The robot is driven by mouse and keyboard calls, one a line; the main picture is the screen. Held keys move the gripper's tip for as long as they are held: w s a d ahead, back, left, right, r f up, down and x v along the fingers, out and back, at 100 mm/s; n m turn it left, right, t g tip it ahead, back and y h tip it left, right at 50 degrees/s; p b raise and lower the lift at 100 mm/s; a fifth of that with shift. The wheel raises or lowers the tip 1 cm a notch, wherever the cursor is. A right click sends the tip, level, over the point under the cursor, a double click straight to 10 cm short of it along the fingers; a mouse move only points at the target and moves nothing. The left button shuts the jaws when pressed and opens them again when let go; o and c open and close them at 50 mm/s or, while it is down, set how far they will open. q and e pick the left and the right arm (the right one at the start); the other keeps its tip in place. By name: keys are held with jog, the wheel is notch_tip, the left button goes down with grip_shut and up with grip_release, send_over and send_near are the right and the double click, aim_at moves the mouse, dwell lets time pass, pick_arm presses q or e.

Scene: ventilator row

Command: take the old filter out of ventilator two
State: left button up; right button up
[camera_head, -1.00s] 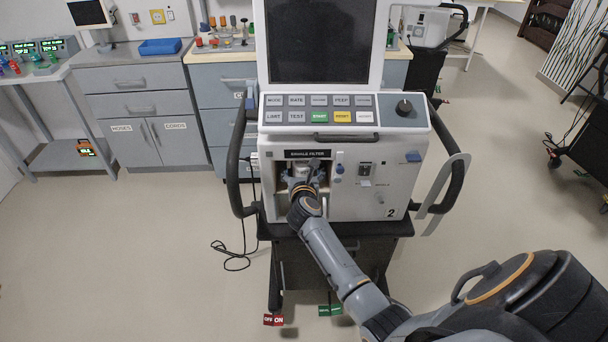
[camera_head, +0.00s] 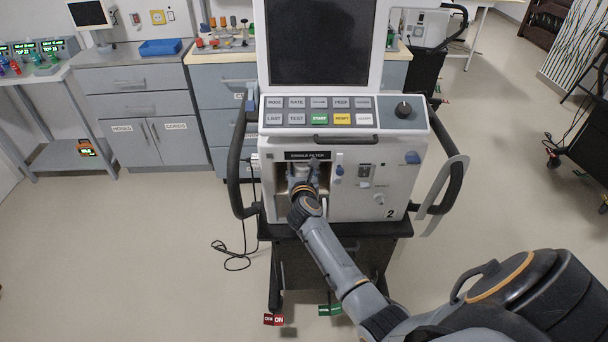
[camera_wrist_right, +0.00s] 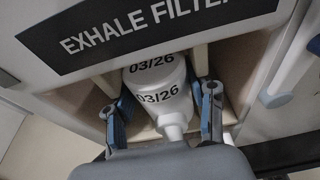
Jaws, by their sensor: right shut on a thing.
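Ventilator two (camera_head: 350,205), a white machine with a "2" on its front, stands on a dark cart. Below its panel is an open bay labelled "EXHALE FILTER" (camera_wrist_right: 150,30). In the right wrist view a white filter (camera_wrist_right: 158,88) marked "03/26" sits in the bay, its narrow spout towards me. My right gripper (camera_head: 302,178) reaches into the bay; in the wrist view its blue-grey fingers (camera_wrist_right: 162,112) stand on both sides of the filter and are shut on it. The arm hides much of the bay in the head view. My left gripper is not in view.
Black side handles (camera_head: 238,165) flank the ventilator. A loose black cable (camera_head: 235,255) lies on the floor at left. Red and green tags (camera_head: 274,320) hang by the cart's foot.

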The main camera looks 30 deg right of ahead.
aim_at(303, 173)
jog(key=shift+w+r, duration=0.1)
jog(key=shift+r, duration=0.25)
jog(key=shift+a+p, duration=0.1)
jog(key=shift+p, duration=0.2)
jog(key=shift+f+p+v, duration=0.15)
jog(key=shift+p+v, duration=0.1)
jog(key=shift+v, duration=0.5)
jog(key=shift+f+p+v, duration=0.1)
jog(key=shift+p+v, duration=0.1)
jog(key=shift+v, duration=0.5)
jog(key=s+a+p, duration=0.1)
jog(key=s+a, duration=0.4)
jog(key=s, duration=0.3)
jog(key=shift+s+f+p, duration=0.2)
jog(key=shift+s+p, duration=0.1)
jog(key=shift+s, duration=0.1)
jog(key=shift+a, duration=0.15)
